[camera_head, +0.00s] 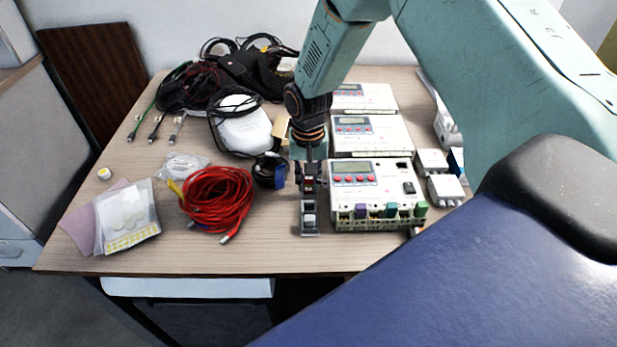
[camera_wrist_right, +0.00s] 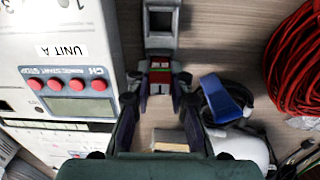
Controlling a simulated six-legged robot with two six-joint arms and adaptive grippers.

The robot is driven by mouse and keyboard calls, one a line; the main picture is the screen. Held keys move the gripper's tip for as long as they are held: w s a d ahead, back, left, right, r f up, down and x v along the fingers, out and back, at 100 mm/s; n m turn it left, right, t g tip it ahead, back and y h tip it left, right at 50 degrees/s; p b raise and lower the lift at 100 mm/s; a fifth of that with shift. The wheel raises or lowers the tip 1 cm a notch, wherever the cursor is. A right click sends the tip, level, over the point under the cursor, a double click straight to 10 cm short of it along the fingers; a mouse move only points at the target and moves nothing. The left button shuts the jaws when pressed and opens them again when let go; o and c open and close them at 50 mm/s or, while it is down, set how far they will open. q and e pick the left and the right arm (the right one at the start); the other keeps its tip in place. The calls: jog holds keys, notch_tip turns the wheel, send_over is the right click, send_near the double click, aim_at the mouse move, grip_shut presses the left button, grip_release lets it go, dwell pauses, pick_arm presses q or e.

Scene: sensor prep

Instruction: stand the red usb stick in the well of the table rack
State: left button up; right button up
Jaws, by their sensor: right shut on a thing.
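My right gripper (camera_head: 309,182) points down beside the nearest white unit in the head view. It also shows in the wrist view (camera_wrist_right: 159,80), shut on the red usb stick (camera_wrist_right: 159,66), which sits between its fingertips. The grey table rack (camera_head: 310,228) stands just in front of the gripper. In the wrist view the rack (camera_wrist_right: 147,42) has a square opening, and the stick is right at its near end. I cannot tell whether the stick's lower end is inside a well or above it. My left gripper is not in view.
The white unit (camera_head: 377,170) stands close on the right, with more units behind. A red cable coil (camera_head: 217,199) and a dark cable with a blue part (camera_head: 270,171) lie left. A clear bag (camera_head: 128,217) lies at the far left. Bare tabletop is at the front.

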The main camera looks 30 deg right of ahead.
jog(key=shift+f, duration=0.2)
dwell(0.6)
jog(key=o, duration=0.9)
jog(key=shift+o, duration=0.9)
jog(key=shift+r+p, duration=3.55)
jog(key=shift+p, duration=0.2)
